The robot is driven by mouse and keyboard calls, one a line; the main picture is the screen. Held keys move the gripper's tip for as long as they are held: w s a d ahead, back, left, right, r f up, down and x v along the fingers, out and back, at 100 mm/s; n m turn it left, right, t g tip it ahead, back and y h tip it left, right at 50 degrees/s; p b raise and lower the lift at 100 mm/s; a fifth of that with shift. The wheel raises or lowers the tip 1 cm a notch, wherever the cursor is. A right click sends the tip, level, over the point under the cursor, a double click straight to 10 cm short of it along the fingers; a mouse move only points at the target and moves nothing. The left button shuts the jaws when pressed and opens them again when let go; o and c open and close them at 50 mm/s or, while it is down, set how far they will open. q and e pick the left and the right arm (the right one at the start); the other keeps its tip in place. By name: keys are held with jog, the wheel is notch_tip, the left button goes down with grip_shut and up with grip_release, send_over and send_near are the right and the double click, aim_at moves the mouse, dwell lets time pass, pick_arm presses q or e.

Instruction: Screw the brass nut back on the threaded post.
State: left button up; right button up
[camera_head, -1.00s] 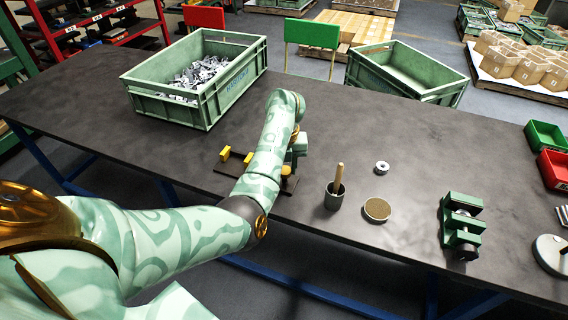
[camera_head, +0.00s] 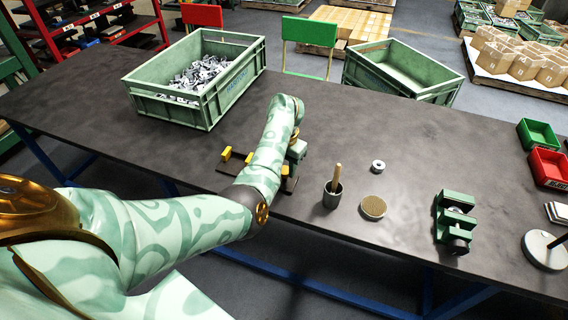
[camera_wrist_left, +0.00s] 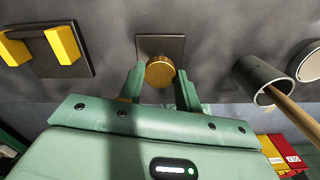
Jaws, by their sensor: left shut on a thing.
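The round brass nut (camera_wrist_left: 159,73) shows in the left wrist view between the fingers of my left gripper (camera_wrist_left: 160,82), which is shut on it. Behind the nut is a dark square plate (camera_wrist_left: 172,43). The threaded post is hidden, so I cannot tell whether the nut sits on it. My right gripper is in neither current view.
Left of the gripper is a fixture with yellow blocks (camera_head: 226,154). To the right stand a dark cup (camera_head: 332,197) with a wooden handle, a round brown disc (camera_head: 373,207), a small ring (camera_head: 378,166) and a green vise (camera_head: 447,225). A green crate (camera_head: 170,108) holds metal parts.

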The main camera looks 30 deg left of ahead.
aim_at(285, 170)
pick_arm(q)
jog(key=shift+m, duration=0.4)
jog(key=m+p, duration=0.1)
jog(key=m, duration=0.1)
jog(key=shift+r+m+p, duration=0.15)
jog(key=shift+m+p, duration=0.15)
jog(key=shift+m, duration=0.7)
jog(key=o, duration=1.1)
jog(key=shift+d, duration=0.1)
jog(key=shift+c, duration=0.2)
notch_tip(285, 170, up, 16)
jog(key=p, duration=0.7)
